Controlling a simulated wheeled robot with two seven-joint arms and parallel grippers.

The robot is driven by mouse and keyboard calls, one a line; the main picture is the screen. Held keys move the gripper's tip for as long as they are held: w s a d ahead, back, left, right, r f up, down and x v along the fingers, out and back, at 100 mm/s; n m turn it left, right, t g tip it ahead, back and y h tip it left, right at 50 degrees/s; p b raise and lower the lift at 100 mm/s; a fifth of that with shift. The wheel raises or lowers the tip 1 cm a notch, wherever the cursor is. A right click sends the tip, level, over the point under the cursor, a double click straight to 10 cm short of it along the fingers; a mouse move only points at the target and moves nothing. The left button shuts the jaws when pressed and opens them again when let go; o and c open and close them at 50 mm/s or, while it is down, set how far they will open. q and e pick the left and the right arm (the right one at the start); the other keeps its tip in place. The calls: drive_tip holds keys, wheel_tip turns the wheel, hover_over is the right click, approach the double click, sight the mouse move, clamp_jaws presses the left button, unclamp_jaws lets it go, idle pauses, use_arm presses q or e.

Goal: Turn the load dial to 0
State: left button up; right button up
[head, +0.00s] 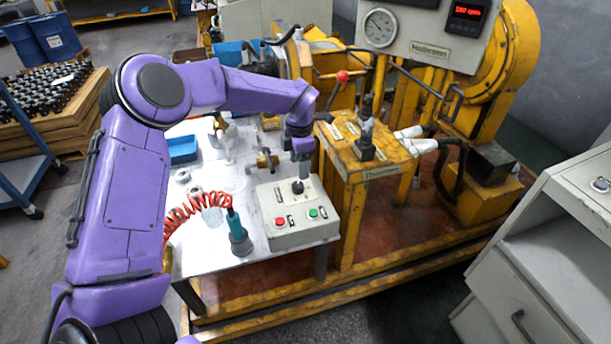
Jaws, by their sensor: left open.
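A pale control box (290,232) sits at the front right of the white table. It carries a black knob (298,187), which looks like the load dial, with a red button (279,222) and a green button (313,213) in front of it. My left gripper (301,174) points down right above the knob, with its fingers open. I cannot tell whether the fingers touch the knob or stand around it. The knob's setting is too small to read. My right gripper is not in view.
A coiled red hose with a teal tool (239,232) stands left of the box. A blue tray (183,149) lies further back. A yellow machine (355,160) with a red-knobbed lever (342,76) and a gauge panel (427,30) rises at the right. A grey cabinet (560,250) stands front right.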

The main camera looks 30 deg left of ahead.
sight(297, 185)
use_arm(q)
drive_tip(key=f, duration=0.1)
drive_tip(key=s+f, duration=0.2)
drive_tip(key=shift+a, duration=0.25)
drive_tip(key=f, duration=0.1)
drive_tip(key=w+f, duration=0.1)
drive_tip(key=f, duration=0.1)
drive_tip(key=w+f, duration=0.1)
drive_tip(key=shift+f+p, duration=0.25)
drive_tip(key=shift+p, duration=0.15)
drive_tip(key=shift+s+r, duration=0.25)
drive_tip(key=shift+s, duration=0.15)
drive_tip(key=c, duration=1)
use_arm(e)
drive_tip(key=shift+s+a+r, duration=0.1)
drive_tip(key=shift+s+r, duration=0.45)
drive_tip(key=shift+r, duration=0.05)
